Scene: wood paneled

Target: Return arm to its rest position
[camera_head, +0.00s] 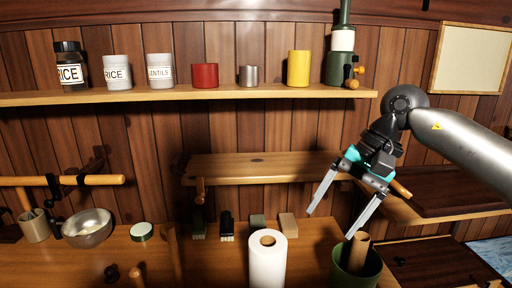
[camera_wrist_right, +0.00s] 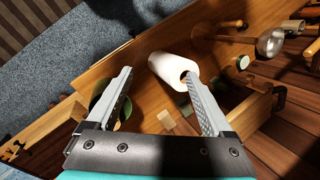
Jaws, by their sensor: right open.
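My right gripper (camera_head: 333,223) is open and empty. It hangs in the air in the head view, fingers pointing down, above the counter. Its two fingers also frame the right wrist view (camera_wrist_right: 160,95), with nothing held between them. Below it and to the left in the head view stands a white paper roll (camera_head: 267,262), which also shows in the wrist view (camera_wrist_right: 174,70). A green pot (camera_head: 370,271) with a brown roll in it is below the right finger, apart from it. My right arm (camera_head: 462,152) comes in from the right. My left gripper is not in view.
The upper shelf (camera_head: 190,94) carries labelled jars, a red cup (camera_head: 205,76), a metal cup, a yellow cup (camera_head: 298,69) and a green bottle. A lower shelf (camera_head: 262,169) is at the middle. A metal bowl (camera_head: 88,228) stands on the counter at left.

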